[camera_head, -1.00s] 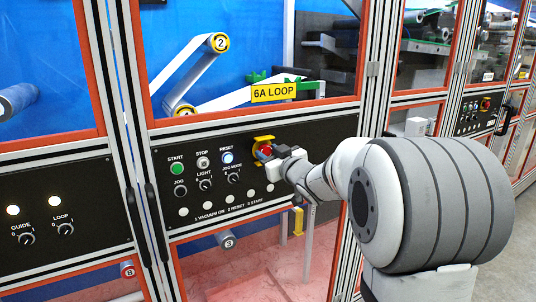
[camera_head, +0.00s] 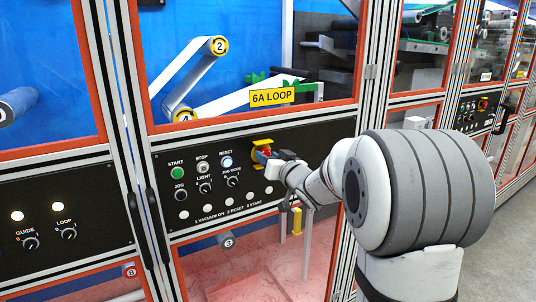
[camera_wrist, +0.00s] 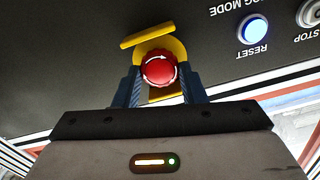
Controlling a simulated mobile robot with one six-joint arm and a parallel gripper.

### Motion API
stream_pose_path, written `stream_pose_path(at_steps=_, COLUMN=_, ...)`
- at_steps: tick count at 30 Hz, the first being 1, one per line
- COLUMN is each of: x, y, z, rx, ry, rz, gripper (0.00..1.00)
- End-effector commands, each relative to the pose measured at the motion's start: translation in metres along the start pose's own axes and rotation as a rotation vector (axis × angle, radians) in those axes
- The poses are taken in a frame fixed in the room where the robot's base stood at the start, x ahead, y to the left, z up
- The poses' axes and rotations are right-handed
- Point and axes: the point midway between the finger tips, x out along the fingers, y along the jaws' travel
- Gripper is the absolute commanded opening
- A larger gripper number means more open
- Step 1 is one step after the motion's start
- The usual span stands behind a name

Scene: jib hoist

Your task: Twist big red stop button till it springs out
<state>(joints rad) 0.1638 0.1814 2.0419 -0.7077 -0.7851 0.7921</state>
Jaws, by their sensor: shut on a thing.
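The big red stop button (camera_wrist: 159,69) shows in the middle of the wrist view, with white curved arrows on its face. It sits inside a yellow guard (camera_wrist: 180,48) on the black panel. My gripper (camera_wrist: 160,82) has one blue finger on each side of the button and is shut on it. In the head view the gripper (camera_head: 266,155) reaches the panel from the right.
A lit RESET button (camera_head: 226,162), a STOP button (camera_head: 202,166) and a green START button (camera_head: 177,172) lie left of the gripper. The JOG MODE knob (camera_head: 232,181) is just below them. A window frame with a 6A LOOP sign (camera_head: 271,96) is above.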

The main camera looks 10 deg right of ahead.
Motion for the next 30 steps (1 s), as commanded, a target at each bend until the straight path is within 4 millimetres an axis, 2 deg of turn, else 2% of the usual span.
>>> stream_pose_path(at_steps=10, x=0.0012, y=-0.0013, z=-0.0035, rx=0.152, ry=0.005, rz=-0.004, gripper=0.15)
stream_pose_path(at_steps=26, x=0.0015, y=-0.0019, z=-0.004, rx=0.18, ry=0.008, rz=-0.006, gripper=0.14)
stream_pose_path(at_steps=27, x=0.0015, y=-0.002, z=-0.0041, rx=0.18, ry=0.008, rz=-0.007, gripper=0.39)
stream_pose_path(at_steps=30, x=0.0014, y=-0.0018, z=-0.0035, rx=0.18, ry=0.007, rz=-0.006, gripper=0.47)
